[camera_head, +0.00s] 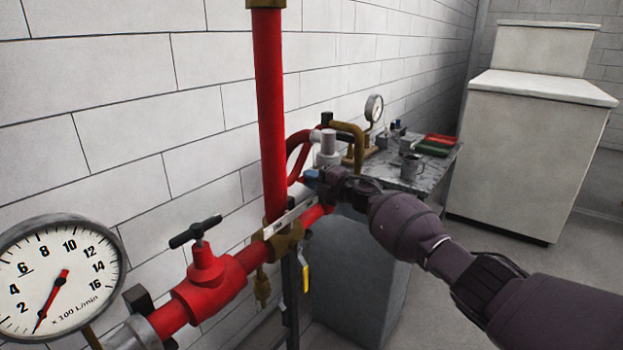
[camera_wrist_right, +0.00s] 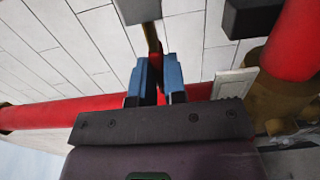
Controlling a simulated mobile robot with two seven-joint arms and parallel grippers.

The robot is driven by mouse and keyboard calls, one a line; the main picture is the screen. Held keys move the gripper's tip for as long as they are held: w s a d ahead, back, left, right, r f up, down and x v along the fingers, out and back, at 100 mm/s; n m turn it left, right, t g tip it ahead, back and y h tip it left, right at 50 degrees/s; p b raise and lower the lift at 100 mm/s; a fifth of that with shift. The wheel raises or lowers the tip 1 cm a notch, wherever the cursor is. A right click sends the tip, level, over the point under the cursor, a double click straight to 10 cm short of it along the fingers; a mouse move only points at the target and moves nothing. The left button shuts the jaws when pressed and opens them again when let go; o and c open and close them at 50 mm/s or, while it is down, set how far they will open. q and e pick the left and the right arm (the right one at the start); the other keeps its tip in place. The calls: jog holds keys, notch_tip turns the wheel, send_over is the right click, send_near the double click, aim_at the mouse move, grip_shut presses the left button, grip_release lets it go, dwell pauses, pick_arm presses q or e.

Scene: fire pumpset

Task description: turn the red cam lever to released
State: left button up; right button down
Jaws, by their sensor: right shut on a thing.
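My right gripper (camera_head: 314,178) reaches in from the right, to the pipework beyond the red vertical pipe. In the right wrist view its two blue fingers (camera_wrist_right: 154,80) are closed around a narrow piece, the red cam lever (camera_wrist_right: 160,98), of which only a thin strip shows between them. A brownish bar (camera_wrist_right: 152,38) runs up from between the fingers. In the head view the lever is hidden by the gripper, and its angle cannot be told. My left gripper is not in view.
A red vertical pipe (camera_head: 269,110) and a red valve with a black handle (camera_head: 195,232) stand left of the gripper. A flow gauge (camera_head: 62,275) is at front left. A table (camera_head: 432,180) with a mug (camera_head: 411,167) and a cream cabinet (camera_head: 540,150) stand behind. Floor at right is free.

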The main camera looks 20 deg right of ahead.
jog(key=c, duration=1.4)
grip_release()
jog(key=shift+c, duration=0.2)
jog(key=shift+s+d, duration=0.1)
jog(key=v, duration=1)
jog(key=shift+s, duration=0.25)
jog(key=shift+d, duration=0.15)
